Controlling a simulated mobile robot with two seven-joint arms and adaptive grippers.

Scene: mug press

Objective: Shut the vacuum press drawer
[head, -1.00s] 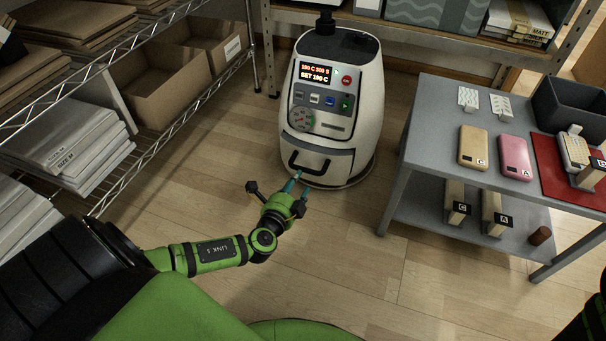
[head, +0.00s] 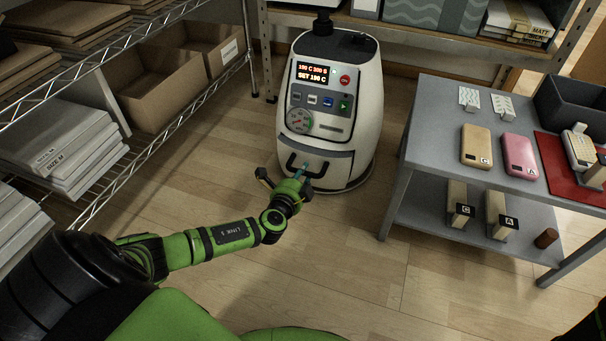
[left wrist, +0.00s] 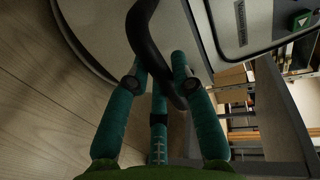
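The vacuum press (head: 335,100) is a white rounded machine on the floor, with a lit display reading SET 190 C. Its drawer (head: 338,172) is low on the front and has a black handle (head: 291,163); how far the drawer stands out is hard to tell. My left gripper (head: 312,170) is at the drawer front, beside the handle's right part. In the left wrist view, the teal fingers (left wrist: 159,72) are apart, with the curved black handle (left wrist: 149,48) passing between their tips. I cannot tell if they touch it. My right gripper is out of view.
A grey table (head: 430,145) stands right of the press, with phone-like blocks, a red mat (head: 558,172) and a dark bin (head: 575,105). A wire shelf (head: 150,135) with boxes is at left. The floor in front of the press is clear.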

